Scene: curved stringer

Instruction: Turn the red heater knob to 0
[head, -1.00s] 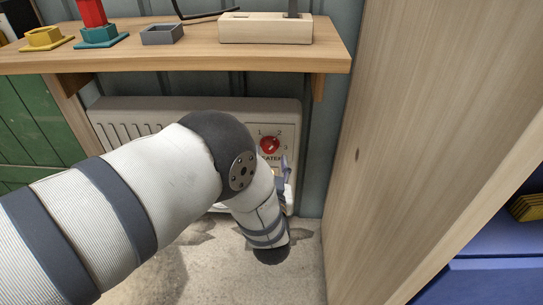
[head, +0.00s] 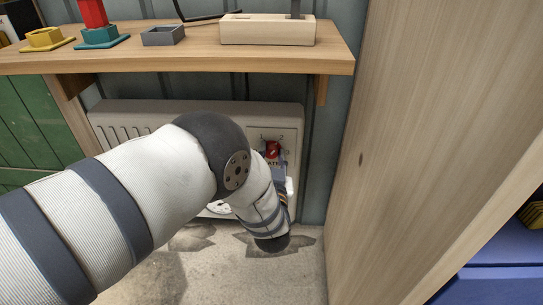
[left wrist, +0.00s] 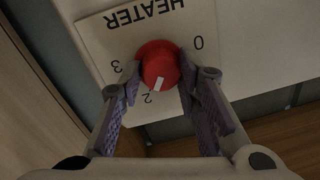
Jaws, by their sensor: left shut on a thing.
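The red heater knob (head: 272,149) sits on a white label plate on the front of the white heater. In the left wrist view the red knob (left wrist: 158,62) shows close up, with the plate upside down: 0 is at right, 3 at left and 2 below. The knob's white mark points down, close to the 2. The 1 is hidden, probably behind a finger. My left gripper (left wrist: 160,80) is shut on the knob, one purple finger on each side. In the head view my left gripper (head: 279,168) is partly hidden by its own wrist. My right gripper is out of view.
A wooden shelf (head: 180,60) juts out above the heater (head: 120,113), carrying a pale wooden block (head: 266,32) and coloured pieces. A tall wooden panel (head: 420,130) stands close on the right. Bare concrete floor (head: 170,270) lies below.

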